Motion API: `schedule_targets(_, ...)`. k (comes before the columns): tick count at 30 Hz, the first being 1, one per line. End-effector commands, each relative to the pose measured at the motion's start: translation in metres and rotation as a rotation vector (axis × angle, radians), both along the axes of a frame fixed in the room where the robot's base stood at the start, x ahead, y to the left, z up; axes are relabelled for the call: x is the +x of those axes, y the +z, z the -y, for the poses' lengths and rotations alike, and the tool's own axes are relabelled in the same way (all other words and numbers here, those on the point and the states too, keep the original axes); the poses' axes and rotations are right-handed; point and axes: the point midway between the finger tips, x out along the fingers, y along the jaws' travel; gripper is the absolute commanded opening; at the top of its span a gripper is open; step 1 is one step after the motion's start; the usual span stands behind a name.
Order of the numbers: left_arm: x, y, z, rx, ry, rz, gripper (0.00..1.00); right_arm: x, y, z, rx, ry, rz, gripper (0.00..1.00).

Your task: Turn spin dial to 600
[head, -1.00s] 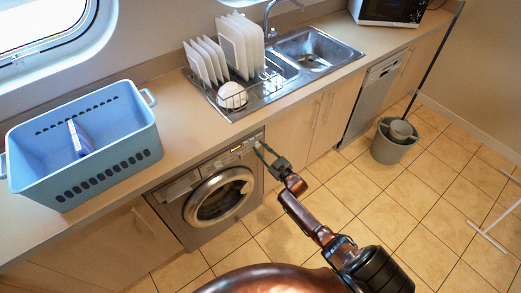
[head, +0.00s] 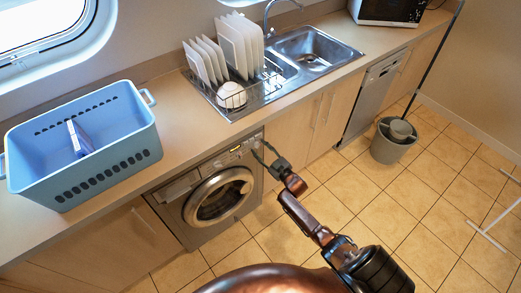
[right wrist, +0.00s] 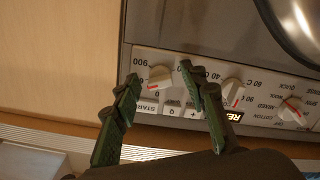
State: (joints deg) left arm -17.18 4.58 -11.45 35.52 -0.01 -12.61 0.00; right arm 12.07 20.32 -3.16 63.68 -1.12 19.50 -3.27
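The washing machine (head: 212,200) stands under the counter, its panel upside down in the right wrist view. The spin dial (right wrist: 161,78), white with a red mark, has 900 printed beside it; the red mark lies on its lower side, near the 0. The 600 label cannot be made out. My right gripper (right wrist: 160,73) is open, one fingertip on each side of this dial; I cannot tell whether they touch it. In the head view my right gripper (head: 262,151) is at the panel's right end and hides the dial. My left gripper is not in view.
A temperature dial (right wrist: 233,92) sits close beside the right-hand finger, with a programme dial (right wrist: 292,110) beyond. The counter edge overhangs the panel. A blue basket (head: 85,150) and dish rack (head: 232,95) stand above.

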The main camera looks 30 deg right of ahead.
Motion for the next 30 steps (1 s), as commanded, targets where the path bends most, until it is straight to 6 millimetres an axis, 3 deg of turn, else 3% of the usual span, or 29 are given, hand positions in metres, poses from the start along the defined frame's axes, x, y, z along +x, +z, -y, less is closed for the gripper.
schedule_targets(10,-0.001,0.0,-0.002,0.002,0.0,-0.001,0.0,-0.011,0.0,0.001,-0.001,0.0,0.001,0.39)
schedule_targets(24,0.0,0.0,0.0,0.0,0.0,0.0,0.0,-0.1,0.0,0.008,-0.001,0.0,0.0,0.39)
schedule_targets(30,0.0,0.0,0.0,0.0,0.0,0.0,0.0,-0.117,0.0,0.009,0.0,0.0,0.0,0.39)
